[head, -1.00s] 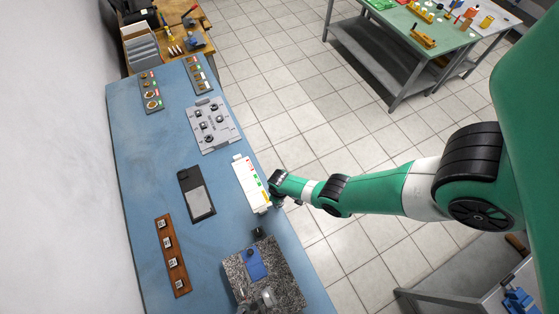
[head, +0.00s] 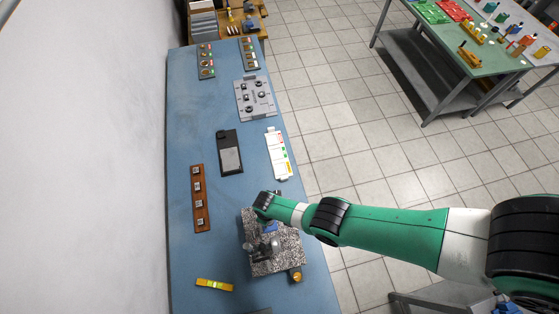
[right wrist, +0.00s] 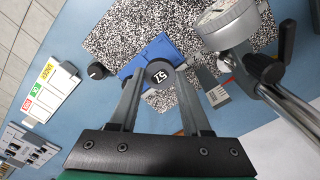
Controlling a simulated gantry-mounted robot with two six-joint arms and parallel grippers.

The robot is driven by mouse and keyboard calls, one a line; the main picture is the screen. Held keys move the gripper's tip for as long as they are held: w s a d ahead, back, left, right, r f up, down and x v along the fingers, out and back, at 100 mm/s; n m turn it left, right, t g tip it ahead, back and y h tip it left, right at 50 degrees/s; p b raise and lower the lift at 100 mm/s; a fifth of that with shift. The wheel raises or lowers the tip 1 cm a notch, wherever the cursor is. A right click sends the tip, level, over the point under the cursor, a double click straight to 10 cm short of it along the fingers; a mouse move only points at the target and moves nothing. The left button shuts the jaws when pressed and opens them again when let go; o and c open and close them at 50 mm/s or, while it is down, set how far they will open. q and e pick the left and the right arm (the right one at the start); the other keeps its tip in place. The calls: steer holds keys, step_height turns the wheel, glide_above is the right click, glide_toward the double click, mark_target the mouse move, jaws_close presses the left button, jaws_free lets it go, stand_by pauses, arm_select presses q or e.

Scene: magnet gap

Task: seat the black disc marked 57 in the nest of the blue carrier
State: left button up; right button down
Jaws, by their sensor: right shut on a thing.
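The black disc marked 57 (right wrist: 158,72) is between the fingertips of my right gripper (right wrist: 159,76), which is shut on it. In the right wrist view the disc overlaps the near part of the blue carrier (right wrist: 147,52); I cannot tell whether it touches it. The disc hides the carrier's nest. The carrier lies on the speckled granite plate (right wrist: 120,32) and shows small in the head view (head: 271,228). There my right gripper (head: 262,212) is at the plate's back edge. My left gripper is not in view.
A round dial gauge (right wrist: 226,20) on a metal stand rises close beside the carrier on the right in the wrist view. A black knob (right wrist: 97,71) is at the plate's left. A white labelled strip (head: 278,155) and a yellow bar (head: 214,285) lie on the blue table (head: 190,262).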

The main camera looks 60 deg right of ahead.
steer(key=shift+a, duration=0.2)
step_height(320, 180, down, 6)
steer(key=b, duration=0.5)
steer(key=shift+r+b, duration=0.2)
steer(key=shift+b, duration=0.15)
steer(key=shift+f, duration=0.2)
stand_by(0.8)
steer(key=shift+c, duration=1.4)
jaws_free()
steer(key=c, duration=0.5)
steer(key=shift+r, duration=0.1)
